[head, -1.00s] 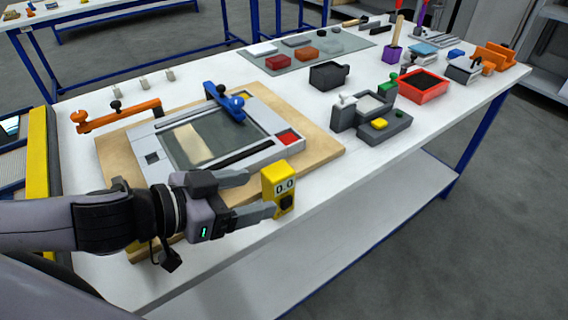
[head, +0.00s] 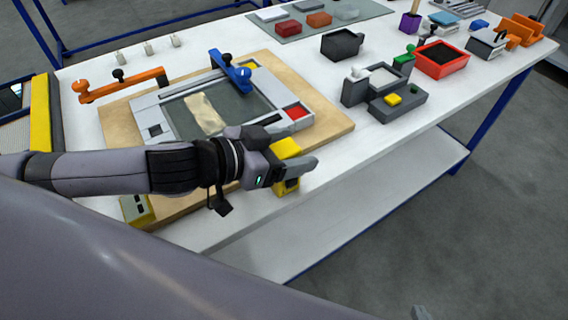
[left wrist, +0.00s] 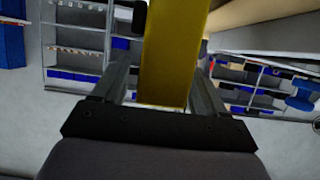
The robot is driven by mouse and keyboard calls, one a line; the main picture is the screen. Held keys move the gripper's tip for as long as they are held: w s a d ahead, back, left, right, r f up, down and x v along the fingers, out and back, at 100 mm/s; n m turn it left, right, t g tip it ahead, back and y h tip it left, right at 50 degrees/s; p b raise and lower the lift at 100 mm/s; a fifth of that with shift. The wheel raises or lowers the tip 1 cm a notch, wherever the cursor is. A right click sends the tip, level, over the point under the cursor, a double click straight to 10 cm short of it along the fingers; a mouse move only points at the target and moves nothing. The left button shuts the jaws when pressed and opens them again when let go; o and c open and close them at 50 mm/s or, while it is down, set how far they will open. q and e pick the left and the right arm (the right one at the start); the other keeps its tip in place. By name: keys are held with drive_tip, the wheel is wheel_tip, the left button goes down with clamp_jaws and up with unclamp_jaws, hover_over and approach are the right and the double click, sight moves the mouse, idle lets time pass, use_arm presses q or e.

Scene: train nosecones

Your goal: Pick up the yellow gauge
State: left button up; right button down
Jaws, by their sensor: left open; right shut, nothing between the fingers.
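The yellow gauge (head: 286,148) stands upright at the front edge of the table. My left gripper (head: 302,162) is open around it, with a finger across its front that hides its middle and display. In the left wrist view the yellow gauge (left wrist: 172,62) is a tall yellow block between the two open fingers (left wrist: 162,85), with gaps on both sides. I cannot tell whether a finger touches it. A small grey tip of my right gripper (head: 420,313) shows at the bottom edge of the head view; the rest is out of frame.
A grey frame (head: 150,103) with a blue clamp (head: 230,70) lies on a wooden board (head: 330,122) behind my left gripper. A grey fixture (head: 405,108), black bin (head: 342,44) and red tray (head: 442,60) stand further right. The front right tabletop is clear.

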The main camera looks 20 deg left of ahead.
use_arm(q)
drive_tip(key=shift+w+d+f, duration=0.1)
drive_tip(key=shift+w+d, duration=0.15)
drive_tip(key=shift+w, duration=0.05)
drive_tip(key=c, duration=1.3)
